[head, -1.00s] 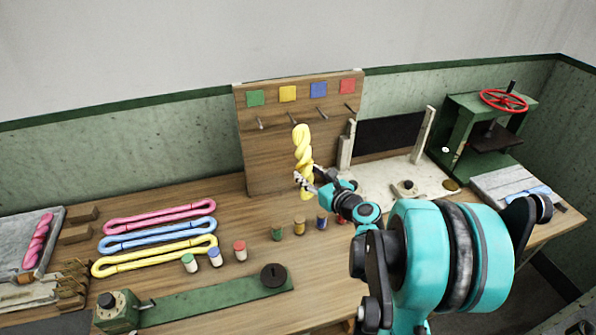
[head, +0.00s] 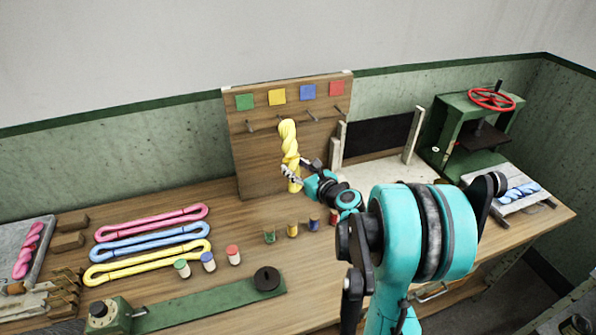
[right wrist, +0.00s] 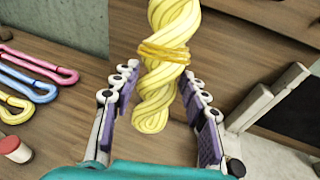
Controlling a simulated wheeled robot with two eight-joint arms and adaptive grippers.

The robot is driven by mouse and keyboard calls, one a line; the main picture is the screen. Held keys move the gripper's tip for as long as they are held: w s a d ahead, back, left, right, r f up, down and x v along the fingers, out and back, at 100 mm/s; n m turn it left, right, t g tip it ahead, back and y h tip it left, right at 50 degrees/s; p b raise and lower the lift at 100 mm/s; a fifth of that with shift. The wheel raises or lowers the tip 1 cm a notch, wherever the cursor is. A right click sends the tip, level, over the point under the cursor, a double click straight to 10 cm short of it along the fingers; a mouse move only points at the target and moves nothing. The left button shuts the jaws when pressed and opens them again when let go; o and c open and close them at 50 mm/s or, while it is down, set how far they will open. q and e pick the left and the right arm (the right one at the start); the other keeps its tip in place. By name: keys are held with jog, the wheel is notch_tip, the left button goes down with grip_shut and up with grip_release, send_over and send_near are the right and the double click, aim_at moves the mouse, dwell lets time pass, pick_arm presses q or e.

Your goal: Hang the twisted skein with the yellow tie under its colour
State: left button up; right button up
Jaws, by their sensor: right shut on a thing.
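My left gripper is out of view.
Small spools (head: 292,230) stand before the board. Pink, blue and yellow loops (head: 147,264) lie left. A green press (head: 475,125) stands right.

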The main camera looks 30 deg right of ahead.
jog(key=shift+w+d+f, duration=0.1)
jog(key=shift+w+d, duration=0.1)
jog(key=shift+w, duration=0.7)
jog(key=shift+w+d+f, duration=0.1)
jog(key=shift+w+d, duration=0.1)
jog(key=shift+w, duration=0.65)
jog(key=shift+w+d+f+b, duration=0.15)
jog(key=shift+w+f+b, duration=0.1)
jog(key=shift+w, duration=0.25)
jog(key=shift+w+d+f+b, duration=0.1)
jog(key=shift+w+b, duration=0.15)
jog(key=shift+w, duration=0.3)
jog(key=shift+w+d+f+b, duration=0.15)
jog(key=shift+w+f+b, duration=0.1)
jog(key=shift+w, duration=0.25)
jog(key=shift+w, duration=0.15)
jog(key=o, duration=1.3)
jog(key=shift+c, duration=0.2)
